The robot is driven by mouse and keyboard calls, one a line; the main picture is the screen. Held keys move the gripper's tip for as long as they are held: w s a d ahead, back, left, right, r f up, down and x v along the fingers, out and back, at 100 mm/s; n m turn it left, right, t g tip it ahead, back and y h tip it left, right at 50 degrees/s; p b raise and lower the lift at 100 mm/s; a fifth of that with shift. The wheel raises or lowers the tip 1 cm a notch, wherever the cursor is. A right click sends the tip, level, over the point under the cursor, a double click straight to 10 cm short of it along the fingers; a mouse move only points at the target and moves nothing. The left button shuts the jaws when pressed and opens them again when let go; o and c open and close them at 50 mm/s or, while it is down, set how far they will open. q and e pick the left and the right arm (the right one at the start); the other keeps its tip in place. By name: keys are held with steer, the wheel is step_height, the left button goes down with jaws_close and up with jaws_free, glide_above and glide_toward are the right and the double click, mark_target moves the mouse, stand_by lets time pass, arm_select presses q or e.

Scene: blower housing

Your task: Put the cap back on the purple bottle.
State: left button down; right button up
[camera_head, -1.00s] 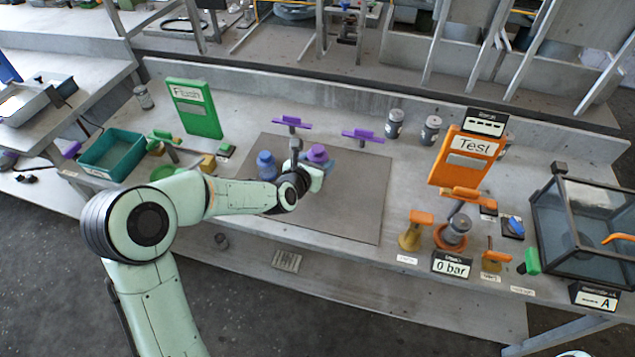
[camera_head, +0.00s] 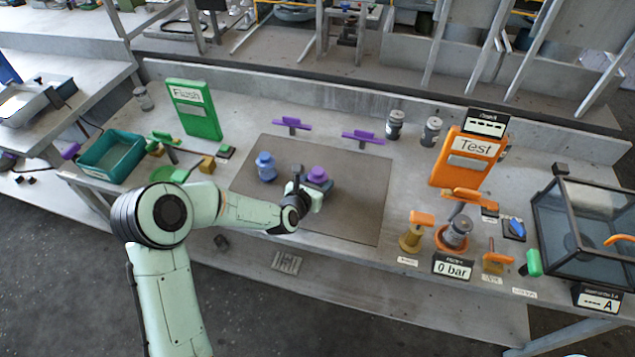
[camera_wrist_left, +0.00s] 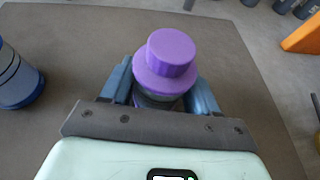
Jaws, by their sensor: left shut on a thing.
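The purple bottle (camera_head: 318,174) is on the grey mat, at the far side of my left gripper (camera_head: 318,187). In the left wrist view its purple top (camera_wrist_left: 168,58), a wide round shoulder with a narrower knob, stands up between the two blue fingers of the left gripper (camera_wrist_left: 168,92). The fingers are shut on its darker lower part, mostly hidden below the top. I cannot tell whether the knob is a separate cap, and no loose cap shows. Whether the bottle touches the mat is unclear. My right gripper is out of view.
A blue bottle (camera_head: 266,167) stands left of the gripper on the mat (camera_head: 360,205). Purple T-handles (camera_head: 362,137) stand at its back edge. A teal tray (camera_head: 112,152) and green Flush panel (camera_head: 194,108) are left, an orange Test panel (camera_head: 466,158) right. The mat's right part is clear.

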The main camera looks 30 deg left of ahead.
arm_select(q)
steer(key=shift+f, duration=0.2)
steer(key=shift+c, duration=1.4)
jaws_free()
steer(key=shift+r, duration=0.1)
steer(key=shift+r, duration=0.1)
steer(key=shift+s+r, duration=0.15)
steer(key=shift+r, duration=0.05)
steer(key=v, duration=1.1)
steer(key=shift+s+p, duration=0.35)
steer(key=shift+p, duration=0.05)
